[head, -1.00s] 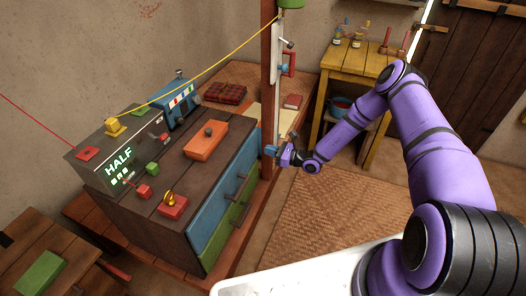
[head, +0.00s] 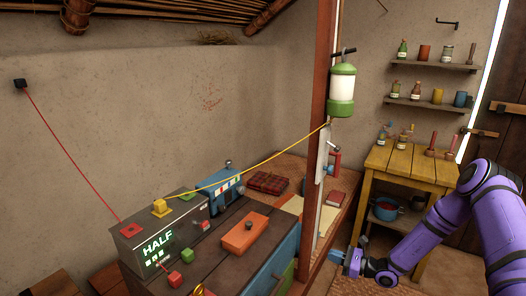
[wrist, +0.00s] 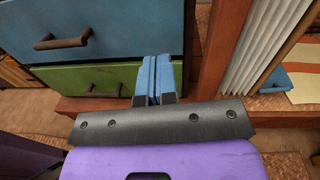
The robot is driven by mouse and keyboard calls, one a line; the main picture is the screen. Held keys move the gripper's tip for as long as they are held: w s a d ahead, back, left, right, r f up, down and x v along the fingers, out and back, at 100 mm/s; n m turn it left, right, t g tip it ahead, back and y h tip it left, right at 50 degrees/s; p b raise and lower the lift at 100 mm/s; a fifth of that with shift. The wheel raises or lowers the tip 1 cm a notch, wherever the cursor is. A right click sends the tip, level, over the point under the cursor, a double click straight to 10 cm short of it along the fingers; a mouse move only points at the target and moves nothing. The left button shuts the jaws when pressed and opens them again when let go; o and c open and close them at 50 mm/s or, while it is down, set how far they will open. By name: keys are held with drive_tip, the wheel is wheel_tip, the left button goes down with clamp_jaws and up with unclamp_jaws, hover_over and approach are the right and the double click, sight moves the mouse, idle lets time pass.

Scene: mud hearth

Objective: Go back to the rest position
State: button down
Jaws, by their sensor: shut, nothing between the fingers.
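My gripper (head: 346,257) is at the lower right in the head view, at the end of my purple arm, just right of the red post. In the wrist view its two blue fingers (wrist: 153,80) lie together, shut and empty. Beyond the fingers are a blue drawer (wrist: 90,30) and a green drawer (wrist: 70,85), both with dark handles. No contact between the fingers and the drawers can be made out.
A red post (head: 323,130) bearing a green-and-white lantern (head: 342,90) stands close beside my gripper. The dark cabinet top holds a grey box reading HALF (head: 158,245) and an orange block (head: 244,236). A yellow table (head: 415,165) stands at the back right.

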drive_tip(key=s+a+r+n+g+h, duration=0.1)
drive_tip(key=s+r+n+g+h, duration=0.25)
drive_tip(key=r, duration=0.75)
drive_tip(key=s+a+r+n+g, duration=0.1)
drive_tip(key=s+r+n+g, duration=0.25)
drive_tip(key=r+n, duration=0.55)
drive_tip(key=s+a+r+n+g+h, duration=0.2)
drive_tip(key=s+r+n+g, duration=0.15)
drive_tip(key=r, duration=0.95)
drive_tip(key=s+d+r+n+t+h, duration=0.2)
drive_tip(key=s+r+h, duration=0.3)
drive_tip(key=s+r, duration=0.4)
drive_tip(key=s+d+r+n+t+h, duration=0.3)
drive_tip(key=s+r, duration=0.6)
drive_tip(key=s, duration=0.7)
drive_tip(key=shift+s+d+n+t+h, duration=0.4)
drive_tip(key=shift+n+t+h, duration=0.4)
drive_tip(key=shift+n, duration=0.4)
drive_tip(key=shift+r, duration=0.1)
